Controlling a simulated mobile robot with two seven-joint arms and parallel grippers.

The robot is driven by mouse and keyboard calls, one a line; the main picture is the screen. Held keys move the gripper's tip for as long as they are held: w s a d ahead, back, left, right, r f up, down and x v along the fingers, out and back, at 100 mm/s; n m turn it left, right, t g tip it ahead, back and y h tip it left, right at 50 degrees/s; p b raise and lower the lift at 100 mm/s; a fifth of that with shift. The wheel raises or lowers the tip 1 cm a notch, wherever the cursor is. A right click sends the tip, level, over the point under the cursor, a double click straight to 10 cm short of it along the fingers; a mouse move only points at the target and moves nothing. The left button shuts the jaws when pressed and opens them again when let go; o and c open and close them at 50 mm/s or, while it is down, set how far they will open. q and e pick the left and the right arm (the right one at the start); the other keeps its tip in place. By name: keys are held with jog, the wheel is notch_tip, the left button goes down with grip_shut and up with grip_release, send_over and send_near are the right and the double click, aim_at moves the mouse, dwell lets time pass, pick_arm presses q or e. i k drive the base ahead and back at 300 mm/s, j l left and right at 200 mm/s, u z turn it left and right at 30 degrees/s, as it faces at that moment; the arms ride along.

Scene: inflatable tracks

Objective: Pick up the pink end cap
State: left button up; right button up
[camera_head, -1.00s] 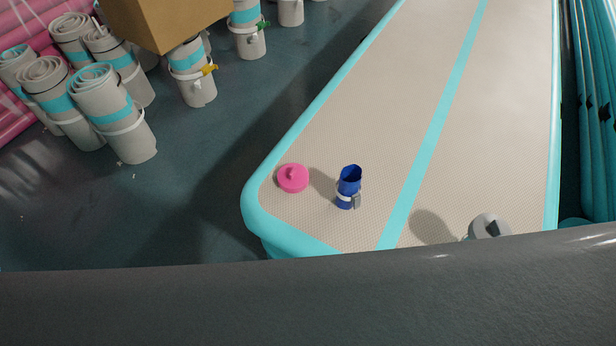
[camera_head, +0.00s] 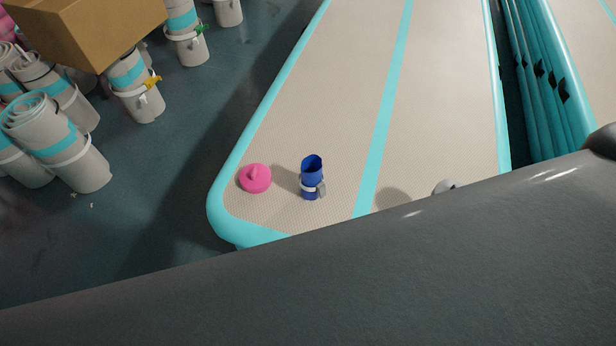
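The pink end cap (camera_head: 255,178) is a round disc with a small knob on top. It lies on the beige inflatable track (camera_head: 290,120) near its rounded front left corner. A dark blue cup-like piece (camera_head: 312,178) with a white band and a grey clip stands upright just right of the cap, apart from it. Neither of my grippers shows in the head view. A large dark grey surface fills the bottom of the view and hides the track's near edge.
A grey-white round object (camera_head: 446,187) is partly hidden behind the dark surface. Stacked teal inflatables (camera_head: 545,80) lie right of the track. Dark floor (camera_head: 150,190) is clear on the left.

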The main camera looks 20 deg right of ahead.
aim_at(255, 178)
jog(key=i+j, duration=0.6)
jog(key=i, duration=0.15)
